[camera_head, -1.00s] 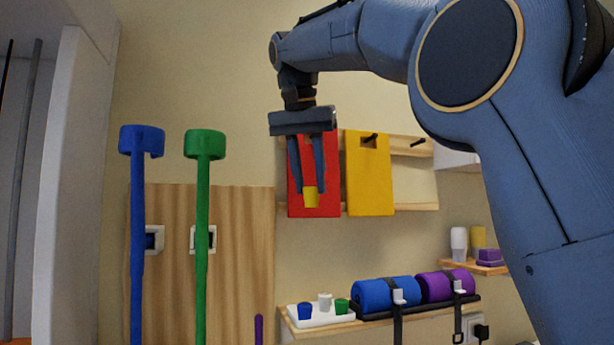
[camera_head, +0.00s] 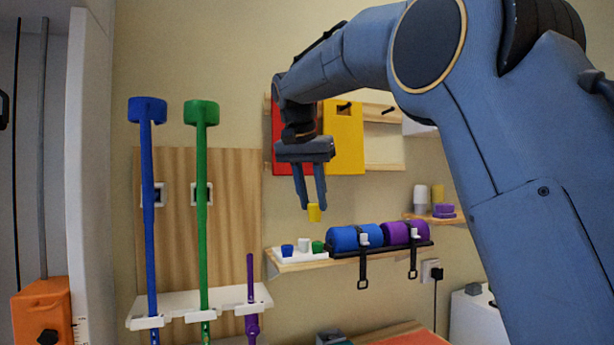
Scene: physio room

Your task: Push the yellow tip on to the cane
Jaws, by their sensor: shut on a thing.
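The yellow tip (camera_head: 314,212) is a small cup-like piece between the fingertips of my gripper (camera_head: 312,204), which is shut on it. My gripper points down and holds the tip in the air, just above the shelf with the rolls. Several canes stand in a white rack (camera_head: 180,308) at the left: a blue cane (camera_head: 149,220) and a green cane (camera_head: 203,220), both with thick heads at the top, and a shorter purple cane (camera_head: 251,285). The tip is up and to the right of the purple cane in the picture. No cane touches the tip.
A wall shelf holds a white tray (camera_head: 318,256) of small blue, white and green tips, plus blue (camera_head: 354,237) and purple rolls with hanging straps. Red and yellow boards (camera_head: 344,140) hang behind my gripper. An orange box (camera_head: 42,312) stands at lower left.

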